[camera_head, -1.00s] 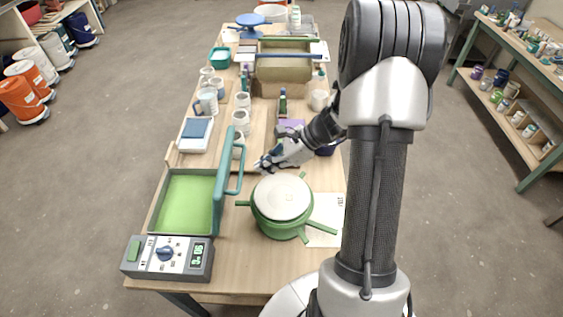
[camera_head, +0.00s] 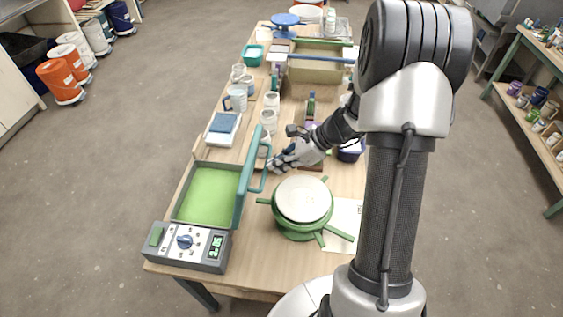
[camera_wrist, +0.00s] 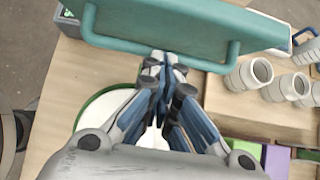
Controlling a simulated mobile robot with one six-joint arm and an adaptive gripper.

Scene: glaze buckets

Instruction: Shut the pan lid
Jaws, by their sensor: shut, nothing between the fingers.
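The pan (camera_head: 208,194) is a grey-sided tray with a bright green inside, at the front left of the table in the head view. Its teal lid (camera_head: 246,178) stands open, roughly upright, along the pan's right side. A teal bar handle (camera_head: 265,172) sticks out from the lid's right face. My gripper (camera_head: 271,166) is shut and empty, right of the lid at the handle. In the wrist view the lid (camera_wrist: 205,25) spans the top, and my fingertips (camera_wrist: 163,62) meet or overlap the handle bar (camera_wrist: 120,44); I cannot tell if they touch.
A control box (camera_head: 188,246) adjoins the pan's front. White cups (camera_head: 268,122) stand behind the lid. A paper sheet (camera_head: 345,220) lies at the right.

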